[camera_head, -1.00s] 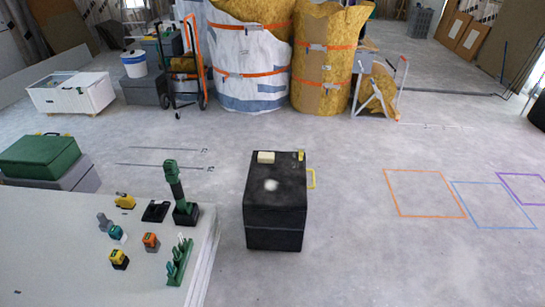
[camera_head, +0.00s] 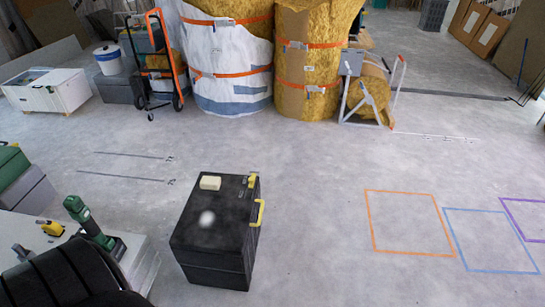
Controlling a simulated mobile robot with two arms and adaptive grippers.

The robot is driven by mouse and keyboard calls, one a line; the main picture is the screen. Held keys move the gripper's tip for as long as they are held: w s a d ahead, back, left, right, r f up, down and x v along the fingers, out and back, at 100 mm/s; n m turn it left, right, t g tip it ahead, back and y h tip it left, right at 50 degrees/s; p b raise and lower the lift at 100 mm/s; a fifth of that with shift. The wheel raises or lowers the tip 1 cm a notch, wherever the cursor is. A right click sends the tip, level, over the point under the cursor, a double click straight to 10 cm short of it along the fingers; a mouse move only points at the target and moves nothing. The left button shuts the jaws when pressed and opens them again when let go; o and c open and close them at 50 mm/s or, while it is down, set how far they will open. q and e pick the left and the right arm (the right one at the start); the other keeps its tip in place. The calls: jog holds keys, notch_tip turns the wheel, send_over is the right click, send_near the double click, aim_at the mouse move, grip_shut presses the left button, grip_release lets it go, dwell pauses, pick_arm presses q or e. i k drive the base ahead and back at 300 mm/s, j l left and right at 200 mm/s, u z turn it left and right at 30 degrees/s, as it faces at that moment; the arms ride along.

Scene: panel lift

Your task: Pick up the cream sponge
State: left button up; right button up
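The cream sponge (camera_head: 210,183) is a small pale block lying on top of the black box (camera_head: 195,235), near its far edge. The box stands on the floor, slightly left of the middle of the view. Neither of my grippers shows, so I cannot see whether they are open or shut. A dark ribbed part, which looks like my own, fills the lower left corner.
A white table (camera_head: 145,262) with a green drill (camera_head: 90,222) and a yellow tool (camera_head: 50,228) is at lower left. Wrapped insulation rolls (camera_head: 315,60) and a hand truck (camera_head: 165,60) stand behind. Orange (camera_head: 410,222) and blue floor outlines lie right. Floor around the box's right is clear.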

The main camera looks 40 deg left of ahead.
aim_at(213, 183)
jog(key=i+l, duration=0.1)
jog(key=i, duration=0.5)
jog(key=i+l, duration=0.1)
jog(key=i, duration=0.55)
